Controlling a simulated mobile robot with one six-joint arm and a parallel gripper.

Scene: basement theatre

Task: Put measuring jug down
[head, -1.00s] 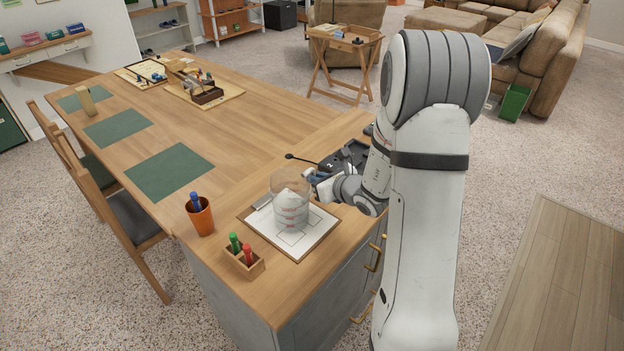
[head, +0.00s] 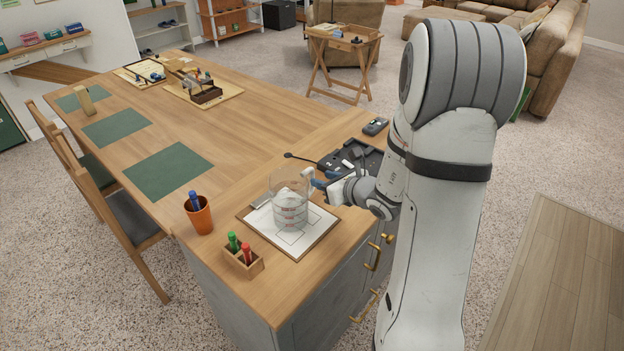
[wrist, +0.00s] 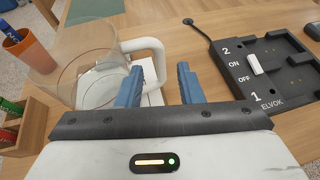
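The clear measuring jug (head: 291,204) with red markings stands upright on the white sheet of a clipboard (head: 262,241) at the near end of the wooden table. Its handle (wrist: 152,48) points toward my gripper (wrist: 159,86). In the wrist view the two blue fingers are spread apart, with the lower part of the handle seen between and just beyond them. In the head view my gripper (head: 321,181) is right beside the jug's handle side. I cannot tell whether a finger touches the handle.
A black charger-like tray (wrist: 262,62) with a cable lies right of my gripper. An orange cup (head: 199,216) with a blue marker and a wooden holder (head: 245,262) with green and red markers stand left of the clipboard. The table's middle is clear around the green mats (head: 168,170).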

